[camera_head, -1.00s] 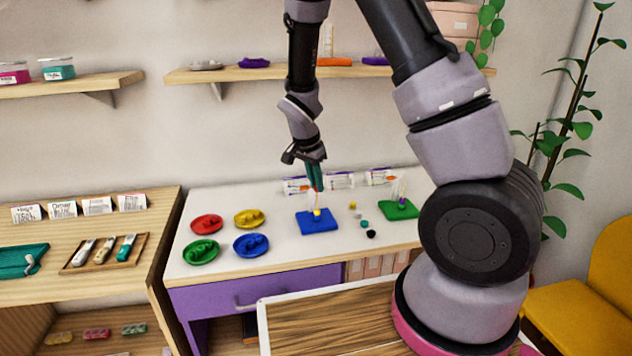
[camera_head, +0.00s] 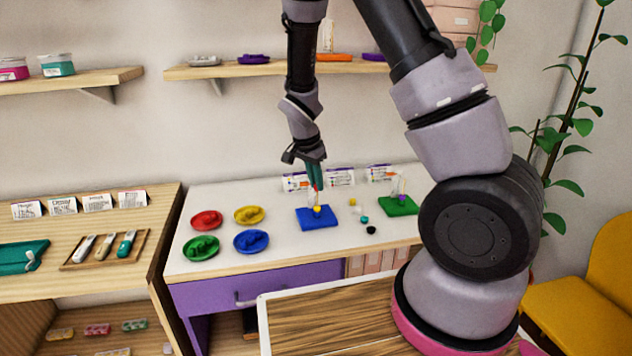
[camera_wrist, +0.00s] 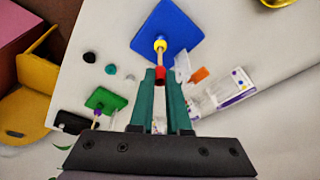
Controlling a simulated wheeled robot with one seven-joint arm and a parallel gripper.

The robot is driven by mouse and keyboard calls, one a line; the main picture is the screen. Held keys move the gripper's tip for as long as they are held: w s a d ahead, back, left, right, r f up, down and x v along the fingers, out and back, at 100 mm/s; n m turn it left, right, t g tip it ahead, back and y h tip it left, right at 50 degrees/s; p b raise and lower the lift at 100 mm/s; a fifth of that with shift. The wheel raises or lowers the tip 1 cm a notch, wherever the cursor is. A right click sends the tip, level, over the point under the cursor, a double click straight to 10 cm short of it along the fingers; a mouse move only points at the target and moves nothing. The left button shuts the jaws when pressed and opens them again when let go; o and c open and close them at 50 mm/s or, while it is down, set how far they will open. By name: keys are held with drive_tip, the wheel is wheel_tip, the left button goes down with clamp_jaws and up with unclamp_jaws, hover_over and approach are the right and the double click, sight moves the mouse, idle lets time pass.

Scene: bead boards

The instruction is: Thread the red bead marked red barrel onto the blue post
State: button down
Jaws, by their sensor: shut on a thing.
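My gripper (camera_wrist: 160,84) is shut on the red bead (camera_wrist: 159,74), held between the teal fingertips. In the head view my gripper (camera_head: 316,184) points down over the blue board (camera_head: 302,218). The blue board (camera_wrist: 178,22) carries a pale post (camera_wrist: 160,56) with a yellow bead (camera_wrist: 160,45) low on it. In the wrist view the red bead lines up with the post's upper end. I cannot tell whether the bead is around the post or just above its tip. The bead's marking is not readable.
A green board (camera_head: 398,206) with a post and purple bead stands to the right. Several loose beads, including a black one (camera_head: 371,230), lie between the boards. Red (camera_head: 207,220), yellow, green and blue dishes sit at left. Small packs stand behind the boards.

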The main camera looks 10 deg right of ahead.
drive_tip(key=shift+f, duration=0.2)
drive_tip(key=shift+f, duration=1)
drive_tip(key=c, duration=0.8)
unclamp_jaws()
drive_tip(key=v, duration=1.1)
drive_tip(key=shift+f, duration=0.1)
